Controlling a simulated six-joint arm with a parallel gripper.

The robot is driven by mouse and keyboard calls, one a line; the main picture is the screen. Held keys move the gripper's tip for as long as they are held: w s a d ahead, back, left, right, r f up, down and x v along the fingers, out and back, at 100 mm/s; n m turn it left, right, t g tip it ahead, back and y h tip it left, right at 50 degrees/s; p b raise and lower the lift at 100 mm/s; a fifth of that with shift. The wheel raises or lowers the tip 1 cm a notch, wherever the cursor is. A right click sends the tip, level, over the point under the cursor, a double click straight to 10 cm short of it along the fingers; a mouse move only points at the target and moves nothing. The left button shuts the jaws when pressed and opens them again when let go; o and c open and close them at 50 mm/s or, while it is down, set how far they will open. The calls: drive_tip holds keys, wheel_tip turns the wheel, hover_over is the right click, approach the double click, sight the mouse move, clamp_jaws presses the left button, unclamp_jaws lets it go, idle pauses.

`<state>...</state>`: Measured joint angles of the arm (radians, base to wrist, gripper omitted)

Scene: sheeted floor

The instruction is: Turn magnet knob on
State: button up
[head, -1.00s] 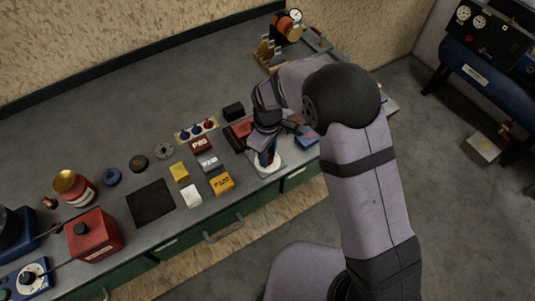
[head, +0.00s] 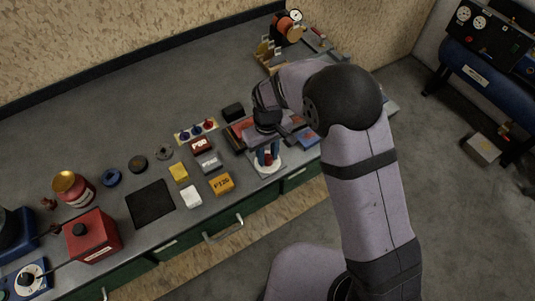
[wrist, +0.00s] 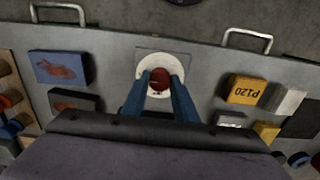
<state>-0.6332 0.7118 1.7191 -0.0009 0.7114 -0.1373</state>
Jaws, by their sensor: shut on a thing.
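The magnet knob is a red knob (head: 268,158) on a white round dial with a pale square plate (head: 267,170), near the front edge of the bench. In the wrist view the red knob (wrist: 159,82) sits between my two blue fingers, with the white dial (wrist: 158,95) around and below it. My gripper (head: 268,154) points down over the dial and is shut on the knob; it also shows in the wrist view (wrist: 160,84). The fingers cover the knob's sides, and any mark on it cannot be made out.
A blue box (head: 308,138) lies to the right of the dial. A yellow P120 block (head: 221,184) and several other blocks lie to the left. A dark box (head: 233,112) stands behind. Drawer handles (head: 223,229) stick out from the bench front.

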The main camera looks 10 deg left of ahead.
sight(267, 157)
drive_tip(key=o, duration=1.1)
drive_tip(key=shift+c, duration=0.2)
drive_tip(key=shift+r, duration=0.1)
drive_tip(key=shift+r+b, duration=1.1)
drive_tip(key=shift+r, duration=2.55)
